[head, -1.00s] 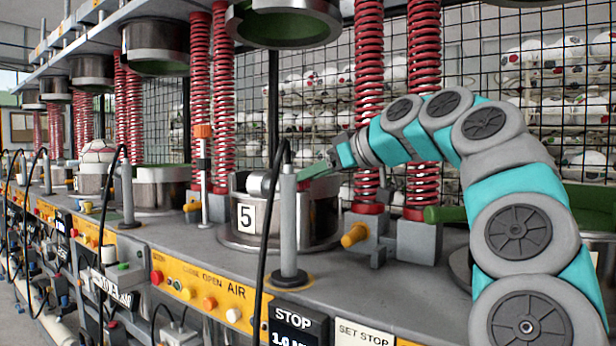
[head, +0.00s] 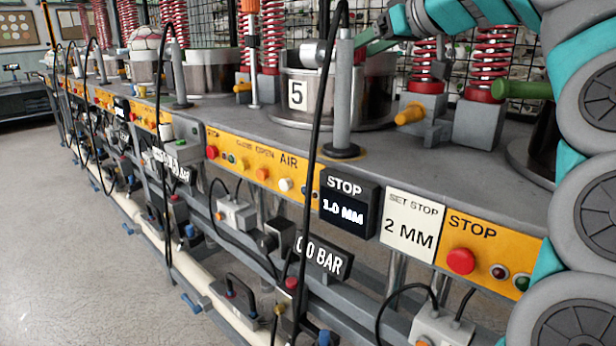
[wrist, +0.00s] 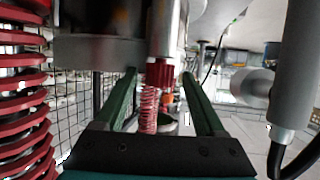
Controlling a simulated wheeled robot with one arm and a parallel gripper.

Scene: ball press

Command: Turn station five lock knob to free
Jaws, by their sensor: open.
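The station five pot (head: 340,100), a metal cylinder with a white "5" plate (head: 298,95), stands on the grey bench. My gripper (head: 366,50) is above its right side, near the top edge. In the wrist view my gripper (wrist: 160,80) has its green fingers apart, and it looks empty. A red ribbed knob (wrist: 160,75) on a silver shaft shows between the fingers, with no clear contact. An orange knob (head: 410,113) sits on a grey block right of the pot. No label tells which one is the lock knob.
A grey post (head: 343,95) with a black cable stands before the pot, and also shows in the wrist view (wrist: 295,75) beside a grey round head (wrist: 250,87). Red springs (head: 490,60) stand behind. A "SET STOP 2 MM" card (head: 411,225) is on the bench front.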

